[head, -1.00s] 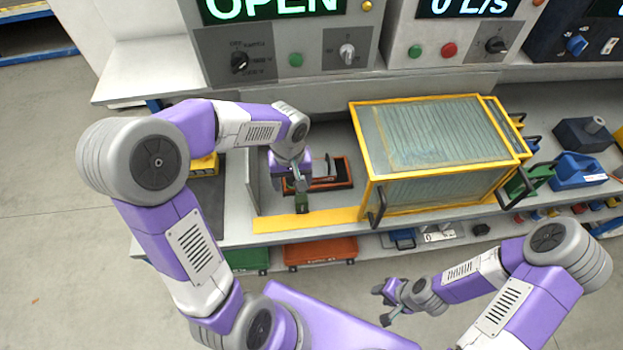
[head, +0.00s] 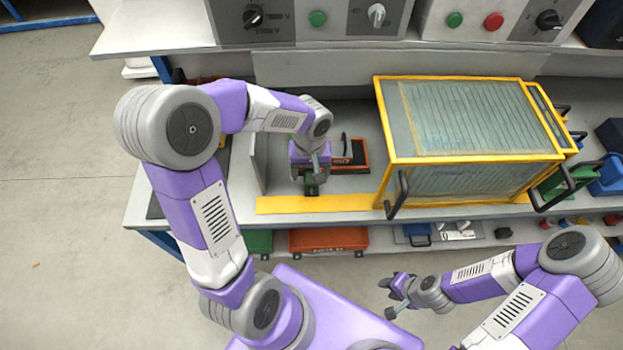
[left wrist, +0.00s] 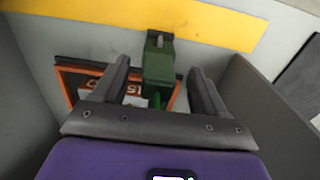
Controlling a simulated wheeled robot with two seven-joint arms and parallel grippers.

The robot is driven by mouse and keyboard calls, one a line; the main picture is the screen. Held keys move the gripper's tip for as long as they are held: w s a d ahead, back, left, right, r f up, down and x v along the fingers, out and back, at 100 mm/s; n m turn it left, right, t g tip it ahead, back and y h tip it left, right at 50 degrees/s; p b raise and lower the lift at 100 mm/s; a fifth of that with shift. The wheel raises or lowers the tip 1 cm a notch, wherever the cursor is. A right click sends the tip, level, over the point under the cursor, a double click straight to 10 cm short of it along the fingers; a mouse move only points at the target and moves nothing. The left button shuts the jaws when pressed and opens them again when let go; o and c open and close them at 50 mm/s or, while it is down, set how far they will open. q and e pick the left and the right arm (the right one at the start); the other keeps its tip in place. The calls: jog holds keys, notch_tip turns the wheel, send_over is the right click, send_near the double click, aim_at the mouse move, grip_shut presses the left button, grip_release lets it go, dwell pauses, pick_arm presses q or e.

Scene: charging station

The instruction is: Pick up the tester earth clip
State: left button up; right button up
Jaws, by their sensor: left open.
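The tester earth clip looks like a small dark green block with a grey tip (left wrist: 158,62). In the left wrist view it lies between the two fingers of my left gripper (left wrist: 160,70), with a gap on each side. The fingers are open and not closed on it. In the head view my left gripper (head: 311,178) is over the bench, and the green clip (head: 311,189) shows just below its fingers, partly hidden. My right gripper (head: 388,298) is in front of the bench, with its fingers apart and empty.
An orange-edged black panel (head: 352,158) lies beside the clip. A yellow strip (head: 300,204) runs along the bench's front edge. A yellow-framed clear cage (head: 470,120) stands to the right. A grey upright panel (head: 256,165) stands close on the left.

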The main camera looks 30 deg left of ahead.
aim_at(311, 179)
pick_arm(q)
notch_tip(311, 179, down, 4)
jog(key=shift+d+f+b, duration=0.1)
jog(key=shift+d+b, duration=0.05)
jog(key=shift+b, duration=0.45)
jog(key=shift+c, duration=0.3)
jog(key=c, duration=1)
